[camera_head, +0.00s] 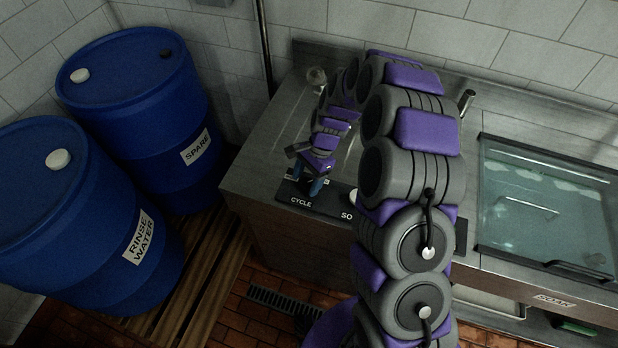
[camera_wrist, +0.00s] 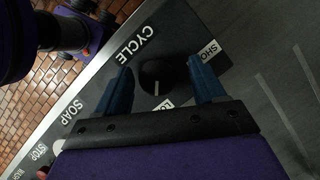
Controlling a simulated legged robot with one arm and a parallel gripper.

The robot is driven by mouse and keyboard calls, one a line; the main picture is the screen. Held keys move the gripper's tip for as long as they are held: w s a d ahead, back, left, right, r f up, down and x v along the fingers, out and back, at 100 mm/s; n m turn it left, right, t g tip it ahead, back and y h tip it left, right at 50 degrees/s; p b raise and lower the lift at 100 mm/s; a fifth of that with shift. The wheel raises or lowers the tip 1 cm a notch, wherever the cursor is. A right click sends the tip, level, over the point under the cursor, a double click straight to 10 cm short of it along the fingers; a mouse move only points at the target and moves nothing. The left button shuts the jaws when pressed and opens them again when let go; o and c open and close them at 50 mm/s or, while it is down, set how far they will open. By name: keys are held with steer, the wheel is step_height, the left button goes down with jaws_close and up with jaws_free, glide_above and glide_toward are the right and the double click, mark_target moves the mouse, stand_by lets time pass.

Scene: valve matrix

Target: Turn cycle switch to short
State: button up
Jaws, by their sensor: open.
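The cycle switch (camera_wrist: 156,78) is a round black knob with a light pointer line on a dark panel, under the label CYCLE (camera_wrist: 136,46). Its pointer line faces the lower side of the wrist view, toward a partly hidden white label (camera_wrist: 168,103). A second white label reading SHO, cut by a finger, (camera_wrist: 209,49) lies at the upper right. My gripper (camera_wrist: 158,75) is open, with one blue finger on each side of the knob; I cannot tell whether they touch it. In the head view my gripper (camera_head: 317,186) is over the panel's CYCLE end, and it hides the knob.
The SOAP label (camera_wrist: 76,111) and STOP label (camera_wrist: 40,152) run along the same panel. A glass-lidded soak tank (camera_head: 550,200) is at the right. Blue drums marked SPARE (camera_head: 140,110) and RINSE WATER (camera_head: 85,220) stand at the left on a wooden pallet.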

steer(key=shift+a, duration=0.55)
steer(key=shift+c, duration=0.7)
steer(key=shift+w+d, duration=0.1)
steer(key=shift+d, duration=1.15)
steer(key=c, duration=0.6)
steer(key=shift+a, duration=0.2)
steer(key=shift+c, duration=1.4)
steer(key=shift+a, duration=0.25)
steer(key=shift+c, duration=0.2)
